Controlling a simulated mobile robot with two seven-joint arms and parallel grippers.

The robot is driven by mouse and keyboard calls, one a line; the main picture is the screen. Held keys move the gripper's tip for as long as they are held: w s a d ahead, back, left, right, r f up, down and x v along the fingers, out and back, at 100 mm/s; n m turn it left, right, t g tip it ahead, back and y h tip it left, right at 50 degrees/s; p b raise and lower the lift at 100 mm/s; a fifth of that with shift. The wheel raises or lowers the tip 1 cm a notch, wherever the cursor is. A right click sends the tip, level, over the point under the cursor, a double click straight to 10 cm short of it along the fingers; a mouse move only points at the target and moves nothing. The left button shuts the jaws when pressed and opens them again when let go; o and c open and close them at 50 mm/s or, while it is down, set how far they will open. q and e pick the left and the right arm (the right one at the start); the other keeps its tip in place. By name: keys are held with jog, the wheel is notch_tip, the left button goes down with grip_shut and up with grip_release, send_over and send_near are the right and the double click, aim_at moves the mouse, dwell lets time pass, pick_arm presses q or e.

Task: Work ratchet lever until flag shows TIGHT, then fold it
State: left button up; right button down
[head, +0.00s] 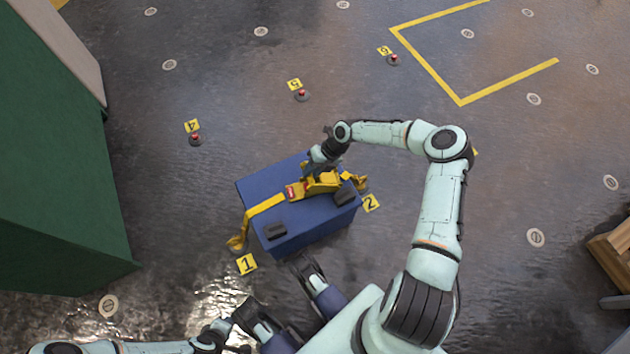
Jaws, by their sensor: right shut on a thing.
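A blue case (318,222) sits on the floor in the middle, with a yellow strap (265,205) across its top. A yellow ratchet (322,183) sits on the strap, at the right of the case top. A small red flag (290,192) shows at its left end; its wording is too small to read. My right gripper (314,164) reaches in from behind and is shut on the ratchet lever, whose gripped part is mostly hidden. My left arm lies low at the left, its gripper (228,332) near the bottom edge, apart from the case; its fingers are unclear.
Yellow number markers, such as 1 (246,263) and 2 (370,202), lie beside the case. A green structure (50,170) stands left and a wooden crate (612,255) right. Floor behind the case is largely open.

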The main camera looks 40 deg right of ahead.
jog(key=shift+w+a+r, duration=0.1)
jog(key=shift+a+r, duration=0.1)
jog(key=shift+a, duration=0.15)
jog(key=shift+d+y, duration=0.25)
jog(key=shift+y, duration=0.05)
jog(key=d+b, duration=0.1)
jog(key=b, duration=0.1)
jog(key=s+d+t+y+b, duration=0.1)
jog(key=b, duration=0.1)
jog(key=shift+s+r+y, duration=0.1)
jog(key=shift+r+y, duration=0.1)
jog(key=shift+y, duration=0.1)
jog(key=shift+d+r+y, duration=0.15)
jog(key=shift+r+y, duration=0.1)
jog(key=shift+y, duration=0.05)
jog(key=shift+s+d+r+y, duration=0.3)
jog(key=shift+d+y, duration=0.1)
jog(key=shift+d, duration=0.1)
jog(key=shift+t, duration=0.3)
